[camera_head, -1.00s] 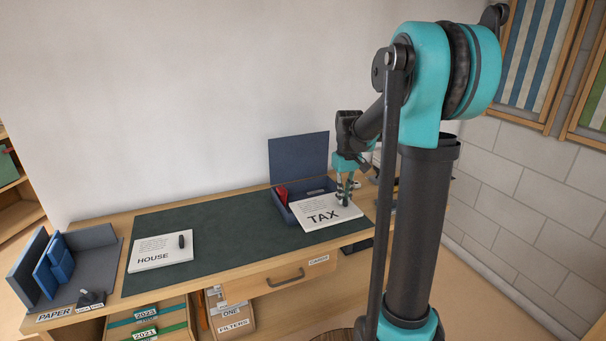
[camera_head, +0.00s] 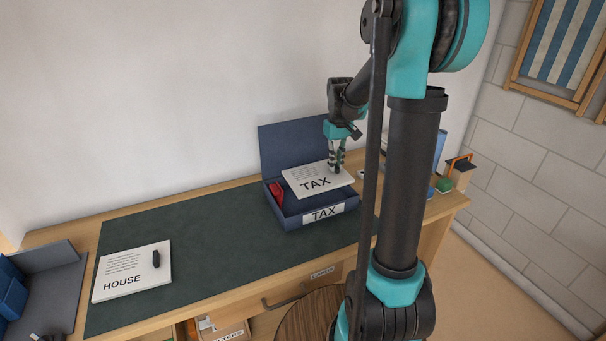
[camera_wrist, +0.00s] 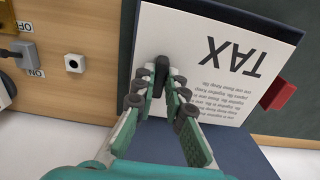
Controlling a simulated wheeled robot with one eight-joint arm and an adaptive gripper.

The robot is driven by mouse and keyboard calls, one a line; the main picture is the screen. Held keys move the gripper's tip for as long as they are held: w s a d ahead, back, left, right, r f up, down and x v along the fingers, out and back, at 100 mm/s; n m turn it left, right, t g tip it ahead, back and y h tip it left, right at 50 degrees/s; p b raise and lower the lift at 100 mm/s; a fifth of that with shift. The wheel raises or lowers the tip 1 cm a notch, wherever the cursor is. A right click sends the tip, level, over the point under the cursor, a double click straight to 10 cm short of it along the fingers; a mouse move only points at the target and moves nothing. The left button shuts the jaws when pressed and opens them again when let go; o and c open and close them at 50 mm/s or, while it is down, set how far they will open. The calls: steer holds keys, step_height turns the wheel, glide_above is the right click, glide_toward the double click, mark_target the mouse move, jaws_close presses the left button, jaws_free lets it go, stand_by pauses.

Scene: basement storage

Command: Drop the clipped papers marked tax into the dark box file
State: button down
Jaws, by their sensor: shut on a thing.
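The white papers marked TAX (camera_head: 312,178) are held above the open dark blue box file (camera_head: 281,218), which has a TAX label on its front and its lid standing up at the back. My gripper (camera_head: 336,168) is shut on the papers' black clip, which shows in the wrist view (camera_wrist: 161,68). The papers (camera_wrist: 225,60) cover much of the box's opening. A red part (camera_head: 276,192) shows inside the box at its left; it also shows in the wrist view (camera_wrist: 278,93).
Papers marked HOUSE (camera_head: 130,272) with a black clip lie on the left of the dark green mat (camera_head: 210,240). A grey tray with blue parts (camera_head: 45,280) is at far left. A green object (camera_head: 444,185) is at the desk's right end. The mat's middle is clear.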

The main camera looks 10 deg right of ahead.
mark_target(335, 172)
steer(key=shift+f, duration=1.85)
steer(key=c, duration=1.5)
jaws_free()
steer(key=shift+r, duration=0.1)
step_height(335, 172, up, 12)
steer(key=shift+f, duration=0.1)
steer(key=s+f+m+t, duration=0.1)
steer(key=s+f, duration=0.4)
steer(key=s, duration=0.3)
steer(key=s+a+f+m+t, duration=0.1)
steer(key=s+f, duration=0.5)
steer(key=s, duration=0.2)
steer(key=s+a+f+m+t, duration=0.1)
steer(key=s+f+t, duration=0.1)
steer(key=s+f, duration=0.3)
steer(key=shift+s+f, duration=0.15)
steer(key=shift+s, duration=1.25)
